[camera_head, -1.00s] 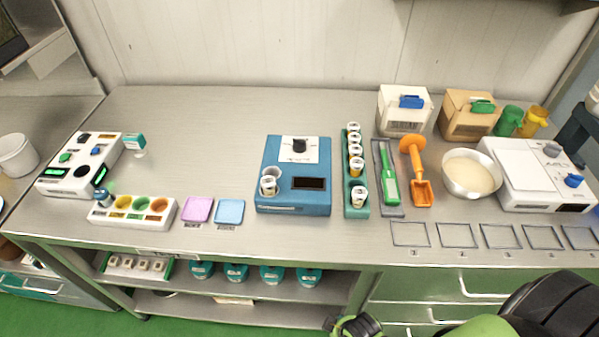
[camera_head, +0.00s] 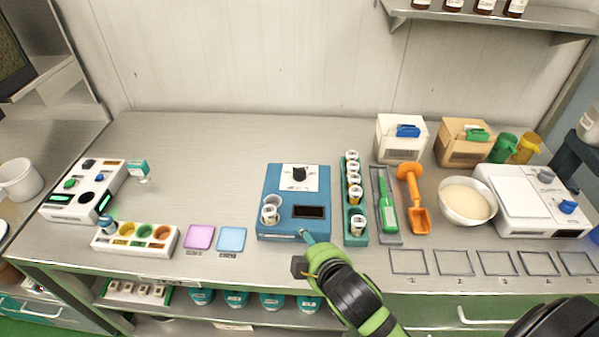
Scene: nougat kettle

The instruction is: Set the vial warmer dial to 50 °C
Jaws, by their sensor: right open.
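The blue vial warmer (camera_head: 283,226) stands on the bench at the middle of the head view. Its black dial (camera_head: 300,173) sits on a white plate at the back of its top; the scale marks are too small to read. The display (camera_head: 309,212) is dark. My left gripper is out of view.
A teal rack (camera_head: 358,238) of several vials stands close to the warmer's right. Beyond it are a green tool in a grey tray (camera_head: 393,238), an orange scoop (camera_head: 412,195) and a bowl (camera_head: 467,200). Purple (camera_head: 199,237) and blue (camera_head: 231,239) pads lie left. The bench behind the warmer is clear.

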